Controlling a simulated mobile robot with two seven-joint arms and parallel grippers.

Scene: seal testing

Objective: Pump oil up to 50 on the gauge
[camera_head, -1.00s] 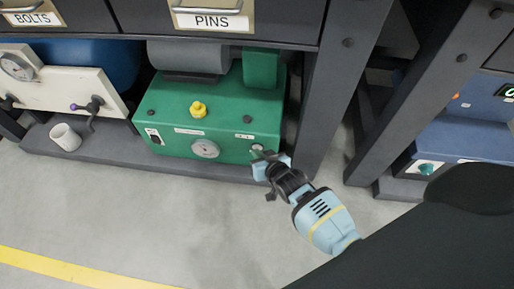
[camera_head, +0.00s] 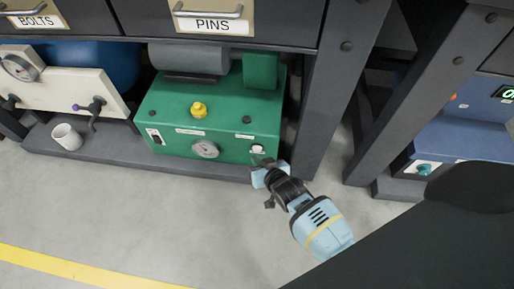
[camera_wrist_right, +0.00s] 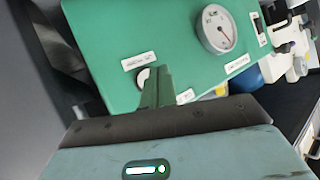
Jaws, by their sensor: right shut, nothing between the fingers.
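The green pump box (camera_head: 215,110) stands on the low shelf under the drawers. My left gripper is not in view.
A yellow knob (camera_head: 199,109) sits on top of the green box and a switch (camera_head: 154,136) at its left front. A dark post (camera_head: 325,90) rises right of the box. The floor in front is clear.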

